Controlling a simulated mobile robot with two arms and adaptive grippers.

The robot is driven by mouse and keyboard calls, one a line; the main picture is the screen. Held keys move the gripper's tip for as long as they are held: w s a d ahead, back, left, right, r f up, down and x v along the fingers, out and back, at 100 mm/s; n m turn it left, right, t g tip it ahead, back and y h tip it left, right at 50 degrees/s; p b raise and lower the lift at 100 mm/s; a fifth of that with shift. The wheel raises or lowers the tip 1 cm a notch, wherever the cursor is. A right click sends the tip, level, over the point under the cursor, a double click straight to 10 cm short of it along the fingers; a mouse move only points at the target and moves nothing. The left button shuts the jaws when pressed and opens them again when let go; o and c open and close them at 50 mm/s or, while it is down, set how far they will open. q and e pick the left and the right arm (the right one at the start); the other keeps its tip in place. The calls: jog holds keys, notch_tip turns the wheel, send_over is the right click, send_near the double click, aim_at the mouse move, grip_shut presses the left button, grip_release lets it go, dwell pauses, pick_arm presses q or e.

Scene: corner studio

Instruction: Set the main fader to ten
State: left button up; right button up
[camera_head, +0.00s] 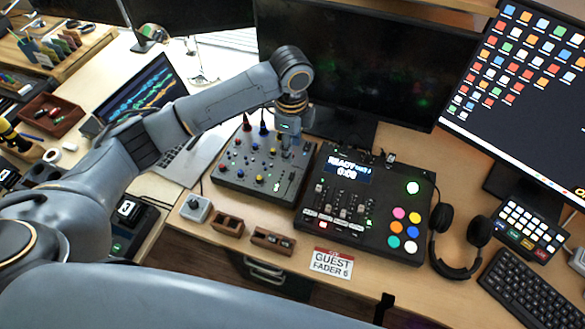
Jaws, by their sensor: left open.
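My left gripper (287,150) is open and points down over the right part of a grey mixer (232,178) with several coloured knobs. The gripper hides part of the mixer's back right area; I cannot tell if it touches the panel. A black console (385,200) with a lit "READY" display (347,167) stands right of the mixer. It has several faders (338,206) and coloured round buttons (400,228). I cannot tell which fader is the main one; the fader labels are too small to read. My right gripper is not in view.
A card reading "GUEST FADER 6" (331,264) lies at the desk's front edge. Headphones (461,241) and a keyboard (525,289) are at the right. A laptop (190,158) is left of the mixer. Monitors (365,75) stand behind. Small wooden boxes (272,241) sit in front.

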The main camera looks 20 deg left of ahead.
aim_at(292, 175)
pick_arm(q)
notch_tip(292, 175, down, 12)
jog(key=shift+r+p, duration=0.15)
jog(key=shift+p, duration=0.4)
jog(key=shift+c, duration=0.3)
grip_shut()
